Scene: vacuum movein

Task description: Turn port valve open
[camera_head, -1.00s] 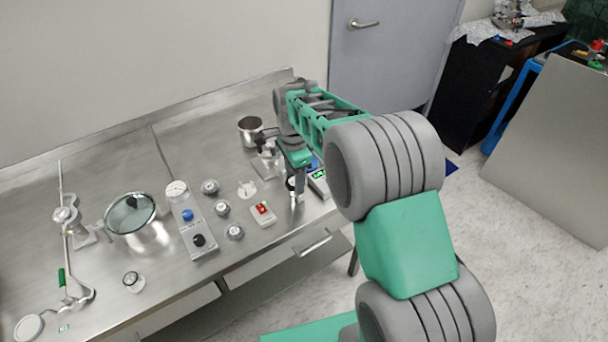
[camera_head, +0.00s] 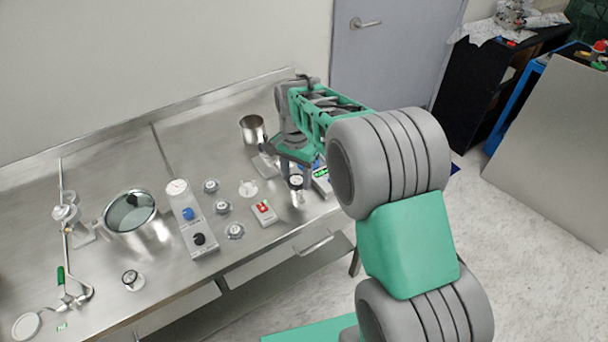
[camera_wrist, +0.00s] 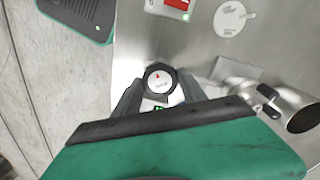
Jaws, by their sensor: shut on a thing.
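The port valve appears to be a small upright knob with a black rim and pale face (camera_head: 297,182) on a silvery body, near the bench's front edge. In the wrist view its face (camera_wrist: 160,79) carries a small red mark and lies between my fingertips. My gripper (camera_wrist: 161,88) is shut on this knob, one dark finger on each side. In the head view my arm's end and wrist hide most of the fingers. The lower body of the valve is largely hidden in the wrist view.
A steel pot (camera_head: 252,130) stands behind my gripper. A red-switch box (camera_head: 263,212) and a white round fitting (camera_head: 248,188) lie to its left. A device with a green display (camera_head: 322,178) is close on the right. A gauge panel (camera_head: 192,220) stands further left.

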